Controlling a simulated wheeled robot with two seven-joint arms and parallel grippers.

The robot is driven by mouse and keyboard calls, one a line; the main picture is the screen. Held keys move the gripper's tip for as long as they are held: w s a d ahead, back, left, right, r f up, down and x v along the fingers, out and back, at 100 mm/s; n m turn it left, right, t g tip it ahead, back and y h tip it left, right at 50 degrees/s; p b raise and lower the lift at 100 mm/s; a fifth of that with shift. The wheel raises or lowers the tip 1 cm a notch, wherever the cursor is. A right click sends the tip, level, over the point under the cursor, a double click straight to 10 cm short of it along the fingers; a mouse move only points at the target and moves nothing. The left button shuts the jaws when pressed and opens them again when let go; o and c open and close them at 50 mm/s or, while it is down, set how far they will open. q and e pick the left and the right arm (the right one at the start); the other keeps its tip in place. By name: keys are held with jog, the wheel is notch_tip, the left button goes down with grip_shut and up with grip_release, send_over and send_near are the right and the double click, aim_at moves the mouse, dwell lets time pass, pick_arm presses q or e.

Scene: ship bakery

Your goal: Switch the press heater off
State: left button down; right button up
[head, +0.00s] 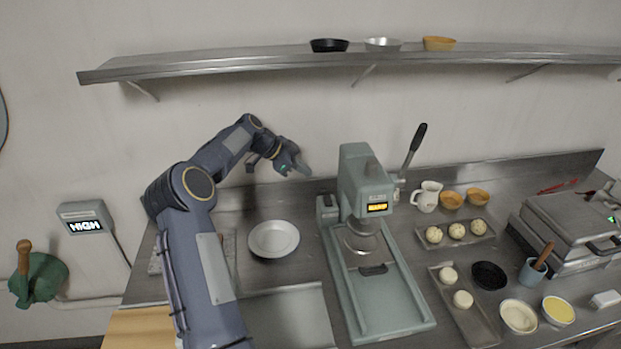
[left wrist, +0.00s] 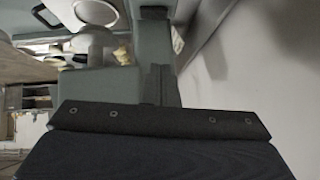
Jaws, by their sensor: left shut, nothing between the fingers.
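The press (head: 362,165) is a grey-green machine with a tall head, a round plate under it, a flat base and a raised lever (head: 413,148) on its right. An amber display (head: 377,208) is lit on its front; I cannot read it surely. A small box (head: 327,208) sits on the press's left side; its switch position is too small to tell. My left gripper (head: 303,170) is shut and empty, above and left of this box, apart from it in the head view. The left wrist view shows the press's grey-green body (left wrist: 100,88) close by. My right gripper is not in view.
A white plate (head: 274,239) lies left of the press. A steel shelf (head: 210,68) runs above. Trays of dough balls (head: 464,300), bowls and a closed grill (head: 570,225) stand to the right. A wall box (head: 85,226) at left reads HIGH.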

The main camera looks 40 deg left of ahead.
pick_arm(q)
send_over(330, 196)
jog(key=s, duration=0.3)
jog(key=f, duration=0.6)
jog(key=shift+w+a+p, duration=0.15)
jog(key=shift+a+p, duration=0.1)
jog(key=shift+p, duration=0.05)
jog(key=f, duration=0.2)
jog(key=shift+a+f, duration=0.25)
jog(key=shift+f, duration=0.1)
jog(key=shift+a+f, duration=0.1)
jog(key=shift+f, duration=0.55)
